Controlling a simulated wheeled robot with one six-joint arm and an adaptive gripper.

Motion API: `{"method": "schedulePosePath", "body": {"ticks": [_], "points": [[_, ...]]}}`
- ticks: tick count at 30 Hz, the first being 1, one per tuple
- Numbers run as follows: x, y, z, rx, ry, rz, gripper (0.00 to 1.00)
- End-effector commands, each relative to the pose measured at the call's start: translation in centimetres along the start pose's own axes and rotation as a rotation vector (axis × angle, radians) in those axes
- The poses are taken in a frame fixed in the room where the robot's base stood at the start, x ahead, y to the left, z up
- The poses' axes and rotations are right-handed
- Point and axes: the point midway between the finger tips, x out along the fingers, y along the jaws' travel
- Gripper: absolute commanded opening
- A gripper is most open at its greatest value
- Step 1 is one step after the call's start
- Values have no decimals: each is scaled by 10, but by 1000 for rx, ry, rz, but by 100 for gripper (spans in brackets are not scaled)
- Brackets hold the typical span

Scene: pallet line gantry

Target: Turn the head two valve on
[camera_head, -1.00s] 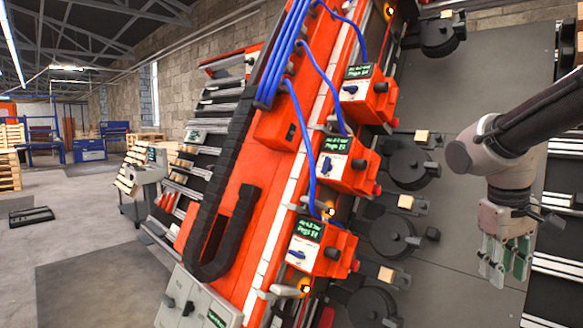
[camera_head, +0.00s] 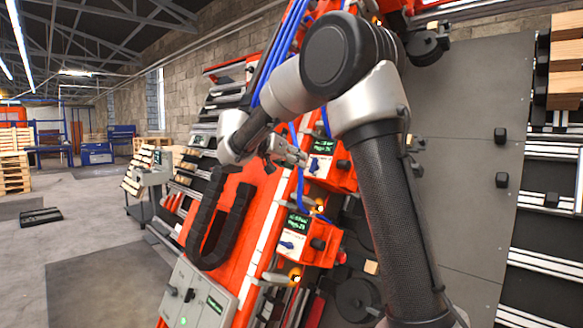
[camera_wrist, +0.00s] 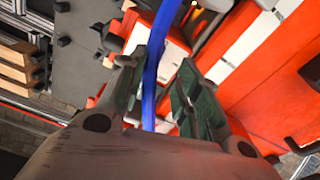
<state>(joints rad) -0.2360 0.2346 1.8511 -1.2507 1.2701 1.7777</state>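My gripper (camera_head: 295,157) is in front of the red rail, at the left edge of the middle head box (camera_head: 343,178). Its fingers are apart and look empty in the wrist view (camera_wrist: 165,85). A blue hose (camera_wrist: 153,70) passes between or behind them; contact cannot be told. The middle box has a green display and a small blue knob (camera_head: 314,165) on a white face, close to the fingertips. A lower head box (camera_head: 310,238) has a similar knob. A pale lever (camera_head: 276,278) sits below it. My arm hides the upper box. Which part is the valve is unclear.
Blue hoses (camera_head: 279,55) run down the rail. A black cable chain (camera_head: 214,230) and a grey control box (camera_head: 190,300) lie at lower left. Grey panels (camera_head: 470,130) stand behind my arm. Open floor (camera_head: 95,285) is at far left.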

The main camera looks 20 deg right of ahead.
Motion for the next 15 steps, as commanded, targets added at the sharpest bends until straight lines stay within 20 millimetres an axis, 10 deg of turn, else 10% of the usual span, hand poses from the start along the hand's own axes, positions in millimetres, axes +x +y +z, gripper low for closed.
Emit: {"method": "schedulePosePath", "body": {"ticks": [15], "points": [[33,5,-6,239,26,16,33]]}}
